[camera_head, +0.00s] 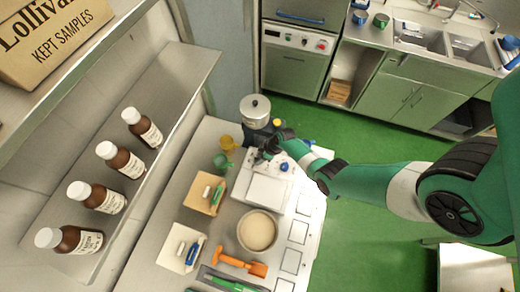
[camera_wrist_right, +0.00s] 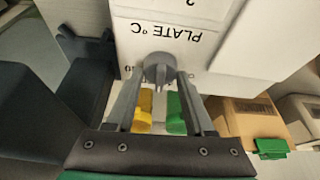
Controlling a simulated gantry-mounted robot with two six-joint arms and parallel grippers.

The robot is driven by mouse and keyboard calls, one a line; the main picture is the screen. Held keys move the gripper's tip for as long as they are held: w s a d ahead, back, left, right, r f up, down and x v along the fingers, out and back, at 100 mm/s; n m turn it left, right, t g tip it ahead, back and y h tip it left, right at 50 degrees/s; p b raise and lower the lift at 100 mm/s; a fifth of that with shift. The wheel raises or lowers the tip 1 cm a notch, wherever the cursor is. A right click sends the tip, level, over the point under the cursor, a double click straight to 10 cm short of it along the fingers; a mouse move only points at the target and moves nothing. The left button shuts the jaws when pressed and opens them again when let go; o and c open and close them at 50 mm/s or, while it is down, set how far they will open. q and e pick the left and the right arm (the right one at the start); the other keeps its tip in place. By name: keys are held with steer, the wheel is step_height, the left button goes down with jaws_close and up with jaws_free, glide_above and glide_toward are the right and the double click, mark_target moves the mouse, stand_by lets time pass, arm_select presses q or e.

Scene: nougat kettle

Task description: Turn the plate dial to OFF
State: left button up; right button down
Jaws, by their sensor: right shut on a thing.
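The plate dial (camera_wrist_right: 159,70) is a grey knob on a white front panel (camera_wrist_right: 228,32), under the upside-down label "PLATE °C" in the right wrist view. My right gripper (camera_wrist_right: 160,84) has one finger on each side of the knob and is shut on it. Some small marks beside the dial are partly hidden by the fingers, so I cannot read its setting. In the head view my right gripper (camera_head: 263,154) is at the white device (camera_head: 268,190), beside the metal pot (camera_head: 255,107); the dial is hidden there. My left gripper is not in view.
A yellow cup (camera_head: 227,142) and a green cup (camera_head: 222,161) stand left of the gripper. A box (camera_head: 203,193), a bowl (camera_head: 257,230) and an orange tool (camera_head: 240,262) lie nearer. Brown bottles (camera_head: 121,158) line the left shelf.

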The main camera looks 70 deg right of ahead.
steer(key=n+y, duration=0.1)
steer(key=n, duration=0.1)
steer(key=shift+d+n, duration=0.1)
steer(key=shift+n, duration=0.3)
steer(key=shift+n+g+y, duration=0.3)
steer(key=shift+n+g, duration=0.1)
steer(key=shift+n, duration=0.4)
steer(key=shift+w+d+f+n+y+b, duration=0.1)
steer(key=shift+n+y+b, duration=0.15)
steer(key=shift+n, duration=0.3)
steer(key=shift+f+n+y+b, duration=0.1)
steer(key=shift+n+y+b, duration=0.1)
steer(key=shift+n, duration=0.35)
steer(key=shift+r+n+g+b, duration=0.1)
steer(key=shift+n+g+b, duration=0.3)
steer(key=shift+n, duration=0.3)
steer(key=shift+c, duration=1.4)
jaws_free()
steer(key=shift+r, duration=0.1)
steer(key=shift+y, duration=0.25)
